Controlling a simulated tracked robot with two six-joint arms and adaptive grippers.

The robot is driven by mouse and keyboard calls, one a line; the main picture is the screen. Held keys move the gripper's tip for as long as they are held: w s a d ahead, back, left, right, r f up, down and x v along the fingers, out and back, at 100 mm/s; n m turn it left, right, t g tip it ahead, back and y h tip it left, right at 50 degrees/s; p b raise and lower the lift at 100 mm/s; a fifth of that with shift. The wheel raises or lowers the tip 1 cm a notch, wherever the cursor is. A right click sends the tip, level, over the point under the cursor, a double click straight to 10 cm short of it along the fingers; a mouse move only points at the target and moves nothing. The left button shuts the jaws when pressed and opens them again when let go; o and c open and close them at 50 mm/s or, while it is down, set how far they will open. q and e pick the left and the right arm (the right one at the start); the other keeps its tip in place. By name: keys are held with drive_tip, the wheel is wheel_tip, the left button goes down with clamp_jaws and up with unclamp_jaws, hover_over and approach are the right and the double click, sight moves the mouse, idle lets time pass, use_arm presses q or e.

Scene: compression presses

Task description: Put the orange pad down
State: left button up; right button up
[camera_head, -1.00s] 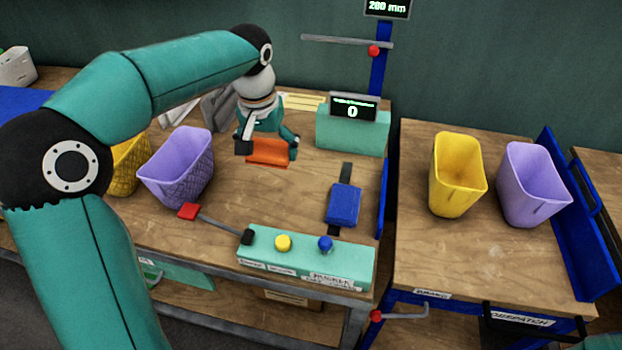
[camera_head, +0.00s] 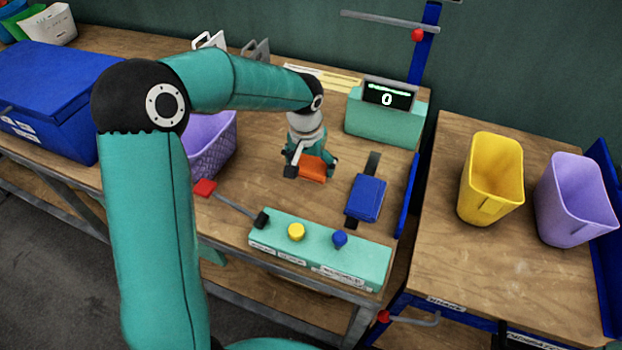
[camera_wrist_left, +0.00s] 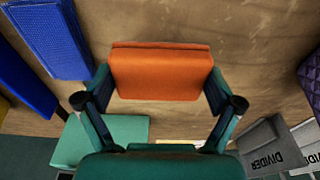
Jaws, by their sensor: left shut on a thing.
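The orange pad (camera_head: 312,168) is a small flat block between the fingers of my left gripper (camera_head: 310,171), over the wooden bench top. The left wrist view shows the orange pad (camera_wrist_left: 161,72) filling the space between the two fingers of the left gripper (camera_wrist_left: 160,92), one at each side. The gripper is shut on it. I cannot tell whether the pad touches the bench. My right gripper is not in view.
A blue block (camera_head: 366,197) on a dark strip lies right of the pad. A teal button panel (camera_head: 318,250) is in front, a teal display box (camera_head: 386,117) behind. A purple bin (camera_head: 213,145) stands left. Yellow (camera_head: 491,178) and purple (camera_head: 574,200) bins stand on the right table.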

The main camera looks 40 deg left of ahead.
sight(310, 186)
use_arm(q)
drive_tip(key=shift+f, duration=2.85)
drive_tip(key=o, duration=1.2)
drive_tip(key=r, duration=0.3)
drive_tip(key=s+r, duration=0.1)
drive_tip(key=r, duration=0.7)
drive_tip(key=shift+s+d+r, duration=0.2)
drive_tip(key=shift+s, duration=0.05)
drive_tip(key=shift+s+r, duration=0.1)
drive_tip(key=shift+r, duration=0.2)
